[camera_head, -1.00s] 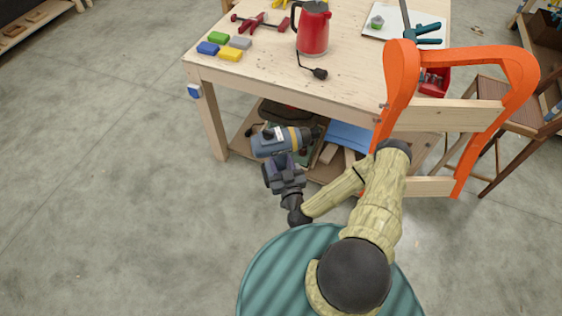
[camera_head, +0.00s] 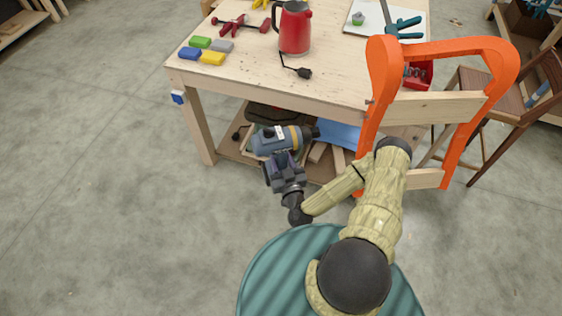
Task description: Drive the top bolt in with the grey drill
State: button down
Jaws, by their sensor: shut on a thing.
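The grey-blue drill (camera_head: 275,141) with a yellow band is held in my gripper (camera_head: 284,165), which is shut on it. The drill lies about level, its dark nose toward the right, in front of the table's lower shelf in the picture. The orange chair form (camera_head: 383,70) with pale wood cross slats stands to the right of the drill. A lower bolt cannot be made out.
The wooden table (camera_head: 245,85) stands behind the drill, bearing a red kettle (camera_head: 294,30), coloured blocks (camera_head: 213,58) and a red clamp (camera_head: 236,25). A brown wooden chair (camera_head: 520,105) stands at the right. Grey floor is clear at the left and front.

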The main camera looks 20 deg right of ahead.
jog(key=w+d+f+m+h+b, duration=0.1)
jog(key=w+d+m+h+b, duration=0.1)
jog(key=w+d+b, duration=0.9)
jog(key=w+h, duration=0.1)
jog(key=w, duration=0.2)
jog(key=shift+w+d+f, duration=0.15)
jog(key=shift+w+d, duration=0.05)
jog(key=shift+d, duration=0.15)
jog(key=shift+d, duration=0.2)
jog(key=s+d, duration=0.1)
jog(key=d, duration=0.5)
jog(key=shift+s+d, duration=0.2)
jog(key=shift+d, duration=0.05)
jog(key=shift+s+d, duration=0.2)
jog(key=shift+d, duration=0.15)
dwell(0.9)
jog(key=shift+s+d+b, duration=0.2)
jog(key=shift+d+b, duration=0.75)
jog(key=shift+d, duration=0.35)
dwell(2.8)
